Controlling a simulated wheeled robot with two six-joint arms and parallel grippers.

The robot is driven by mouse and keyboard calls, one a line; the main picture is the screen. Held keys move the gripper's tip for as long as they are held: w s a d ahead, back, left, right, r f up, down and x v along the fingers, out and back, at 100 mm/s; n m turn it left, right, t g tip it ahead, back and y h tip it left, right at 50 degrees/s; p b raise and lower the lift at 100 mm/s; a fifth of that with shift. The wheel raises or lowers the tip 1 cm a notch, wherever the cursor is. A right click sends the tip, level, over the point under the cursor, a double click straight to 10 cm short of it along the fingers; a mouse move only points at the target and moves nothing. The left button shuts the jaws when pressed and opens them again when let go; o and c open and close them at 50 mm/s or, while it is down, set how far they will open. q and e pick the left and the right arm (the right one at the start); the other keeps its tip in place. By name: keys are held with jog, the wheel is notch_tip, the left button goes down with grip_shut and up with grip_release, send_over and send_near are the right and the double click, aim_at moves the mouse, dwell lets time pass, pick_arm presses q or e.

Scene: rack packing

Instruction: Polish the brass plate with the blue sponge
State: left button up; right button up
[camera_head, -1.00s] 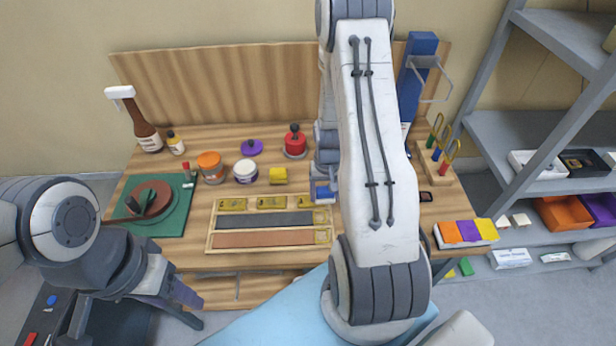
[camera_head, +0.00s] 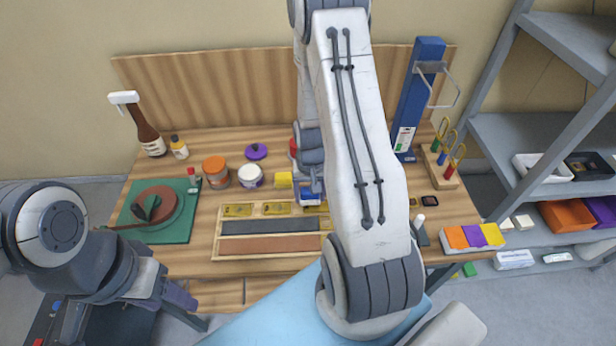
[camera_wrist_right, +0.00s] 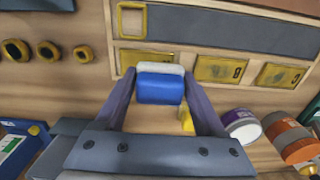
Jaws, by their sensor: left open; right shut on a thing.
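A wooden tray (camera_head: 216,245) on the bench holds brass plates in its back row, with a left plate (camera_head: 237,210) and a middle plate (camera_head: 277,208). They also show in the right wrist view (camera_wrist_right: 220,69). My right gripper (camera_wrist_right: 160,88) is shut on the blue sponge (camera_wrist_right: 160,88), which has a pale edge. My left gripper (camera_head: 192,310) is open and empty at the bench's front left.
Jars, including an orange-lidded one (camera_head: 215,172), and a yellow block (camera_head: 283,180) stand behind the tray. A green mat (camera_head: 178,232) with a round brown pad lies left. A blue upright stand (camera_head: 415,100) and coloured boxes (camera_head: 475,237) are right.

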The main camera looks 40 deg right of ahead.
jog(key=shift+a+r+p, duration=0.25)
jog(key=shift+r+p, duration=0.1)
jog(key=shift+r, duration=0.35)
jog(key=shift+w+a+r+p, duration=0.15)
jog(key=shift+r+p, duration=0.75)
jog(key=shift+r, duration=0.15)
jog(key=shift+r+p, duration=0.65)
jog(key=shift+r, duration=0.1)
jog(key=shift+r+p, duration=0.3)
jog(key=shift+r, duration=0.15)
jog(key=shift+f, duration=0.1)
